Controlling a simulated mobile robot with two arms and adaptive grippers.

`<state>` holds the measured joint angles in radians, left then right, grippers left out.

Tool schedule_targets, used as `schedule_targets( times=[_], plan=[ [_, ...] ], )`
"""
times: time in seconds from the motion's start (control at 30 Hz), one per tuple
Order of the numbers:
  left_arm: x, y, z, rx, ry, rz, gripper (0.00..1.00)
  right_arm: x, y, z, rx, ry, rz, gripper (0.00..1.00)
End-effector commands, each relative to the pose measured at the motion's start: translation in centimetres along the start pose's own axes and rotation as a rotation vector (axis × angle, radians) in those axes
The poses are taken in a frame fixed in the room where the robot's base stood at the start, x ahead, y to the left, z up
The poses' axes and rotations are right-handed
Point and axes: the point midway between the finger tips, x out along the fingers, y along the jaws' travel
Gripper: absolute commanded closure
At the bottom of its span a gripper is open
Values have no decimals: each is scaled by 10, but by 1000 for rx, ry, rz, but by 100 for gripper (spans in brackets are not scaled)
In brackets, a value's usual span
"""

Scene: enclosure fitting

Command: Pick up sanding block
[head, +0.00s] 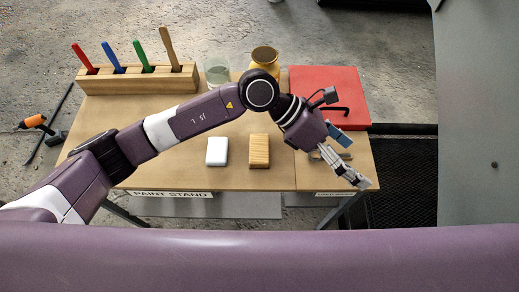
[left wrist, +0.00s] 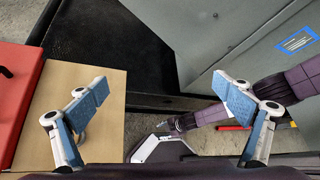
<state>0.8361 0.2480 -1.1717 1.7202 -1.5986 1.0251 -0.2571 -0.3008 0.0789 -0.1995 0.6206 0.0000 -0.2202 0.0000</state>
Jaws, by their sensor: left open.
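Two blocks lie on the wooden table in the head view: a white block (head: 217,151) with rounded corners and a wood-grained block (head: 259,151) to its right. I cannot tell for sure which is the sanding block. My left gripper (head: 347,158) is right of both blocks, apart from them, over the table's right part. In the left wrist view my left gripper (left wrist: 165,103) is open, with its blue-padded fingers wide apart and nothing between them. A purple arm (left wrist: 225,113) shows there too; its far end is too small to read.
The wooden table (head: 180,178) bears a rack (head: 135,79) with several coloured sticks, a glass (head: 216,70), a golden jar (head: 265,58) and a red board (head: 340,85) with a black hooked piece. A grey cabinet (head: 485,120) stands at right. My left arm crosses above the table.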

Motion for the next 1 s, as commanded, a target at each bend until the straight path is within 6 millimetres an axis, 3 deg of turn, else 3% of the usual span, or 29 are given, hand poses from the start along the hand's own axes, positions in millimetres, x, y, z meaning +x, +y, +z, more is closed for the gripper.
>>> schedule_targets(
  times=[0.03, 0.1, 0.2, 0.3, 0.4, 0.53, 1.0],
  plan=[
    [-10, 27, -31, 58, 158, 73, 5, 0, -1, 0, 1, 0, -1, 60],
    [-33, 61, -73, 117, 371, 167, 5, 0, -2, 0, 1, 0, -2, 60],
    [-78, 103, -115, 163, 624, 284, 5, 0, -2, 0, 1, 0, -2, 60],
    [-120, 129, -138, 175, 797, 371, 5, 0, -2, 0, 1, 0, -2, 60],
    [-145, 142, -148, 175, 891, 417, 5, 1, -2, 0, 1, 0, -2, 60],
    [-148, 149, -160, 174, 922, 432, 5, 7, -2, 1, 1, 0, -2, 60],
    [-112, 173, -198, 172, 916, 428, 5, 29, 1, 3, -1, -1, 1, 60]
  ],
)
